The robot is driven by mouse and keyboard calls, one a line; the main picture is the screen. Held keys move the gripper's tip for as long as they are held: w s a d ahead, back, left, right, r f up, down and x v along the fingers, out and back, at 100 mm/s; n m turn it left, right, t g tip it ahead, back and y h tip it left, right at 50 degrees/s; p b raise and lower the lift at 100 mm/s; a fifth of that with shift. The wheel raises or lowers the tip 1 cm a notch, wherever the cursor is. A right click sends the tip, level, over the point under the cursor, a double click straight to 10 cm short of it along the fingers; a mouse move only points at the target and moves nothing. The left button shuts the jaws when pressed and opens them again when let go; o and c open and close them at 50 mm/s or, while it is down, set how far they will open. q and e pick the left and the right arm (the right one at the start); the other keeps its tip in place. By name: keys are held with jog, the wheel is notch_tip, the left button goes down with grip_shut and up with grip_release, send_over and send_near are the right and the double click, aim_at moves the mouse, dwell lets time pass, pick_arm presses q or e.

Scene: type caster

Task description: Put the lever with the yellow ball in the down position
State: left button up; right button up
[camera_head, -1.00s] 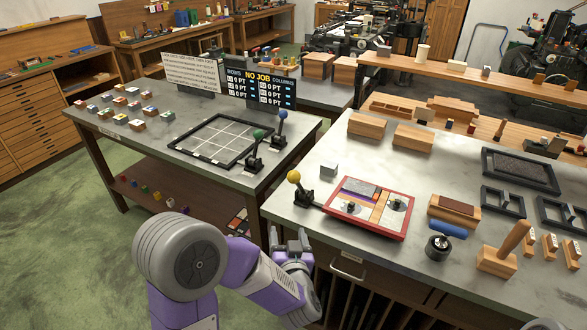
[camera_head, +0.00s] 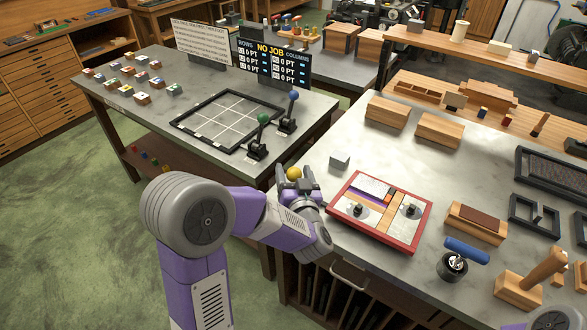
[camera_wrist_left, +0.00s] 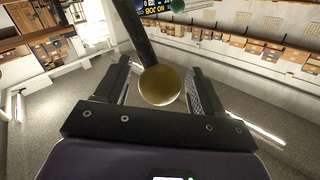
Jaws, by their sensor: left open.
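My right gripper is not in view.
Levers with a green ball (camera_head: 263,118) and a blue ball (camera_head: 293,95) stand beside a black grid frame (camera_head: 180,124) on the left table. A small grey block (camera_head: 340,161) sits near the tray. A blue-handled roller (camera_head: 464,252) stands to the tray's right.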

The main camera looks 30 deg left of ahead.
pick_arm(q)
jog(key=shift+x, duration=0.85)
grip_shut()
